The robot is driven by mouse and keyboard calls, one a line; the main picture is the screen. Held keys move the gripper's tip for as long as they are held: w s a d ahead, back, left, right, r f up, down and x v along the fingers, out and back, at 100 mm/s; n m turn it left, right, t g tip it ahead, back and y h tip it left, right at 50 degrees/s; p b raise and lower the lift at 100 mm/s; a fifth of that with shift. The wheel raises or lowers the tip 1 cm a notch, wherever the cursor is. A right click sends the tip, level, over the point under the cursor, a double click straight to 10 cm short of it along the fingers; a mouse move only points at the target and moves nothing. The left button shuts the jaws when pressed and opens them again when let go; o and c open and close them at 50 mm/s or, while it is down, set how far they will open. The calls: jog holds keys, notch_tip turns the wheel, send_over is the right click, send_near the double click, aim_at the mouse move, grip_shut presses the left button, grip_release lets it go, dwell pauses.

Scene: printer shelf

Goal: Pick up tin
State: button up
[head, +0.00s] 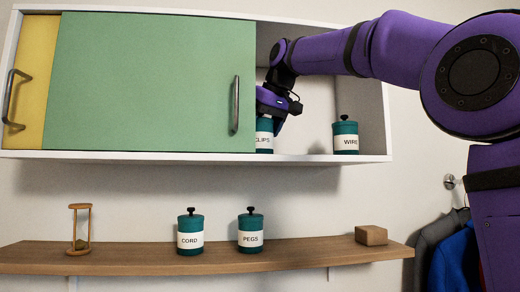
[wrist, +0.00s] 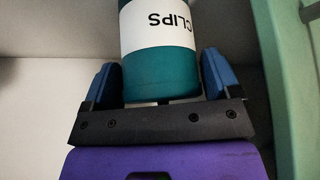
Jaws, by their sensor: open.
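The CLIPS tin (head: 264,141), teal with a white label, stands in the open right part of the wall cabinet (head: 300,158), partly hidden by my gripper and the green door's edge. My gripper (head: 272,108) reaches into the opening at this tin. In the wrist view, the CLIPS tin (wrist: 160,60) appears upside down between the two blue fingers of my open gripper (wrist: 159,75). Small gaps show between fingers and tin. The WIRE tin (head: 345,138) stands farther right in the cabinet. The CORD tin (head: 190,232) and PEGS tin (head: 251,230) stand on the lower shelf.
The green sliding door (head: 150,85) covers most of the cabinet, with a yellow panel (head: 37,60) behind it at left. The wooden shelf (head: 130,262) below also holds an hourglass (head: 80,228) and a brown block (head: 371,236). Clothes (head: 450,250) hang at right.

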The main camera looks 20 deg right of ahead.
jog(key=c, duration=0.8)
jog(key=shift+c, duration=0.3)
jog(key=shift+r, duration=0.15)
jog(key=shift+r, duration=1.4)
jog(key=shift+s+r, duration=0.1)
jog(key=shift+r, duration=0.2)
jog(key=s+d, duration=0.3)
jog(key=s, duration=0.5)
jog(key=s+d, duration=0.4)
jog(key=s, duration=0.4)
jog(key=shift+s, duration=0.25)
jog(key=shift+f, duration=0.1)
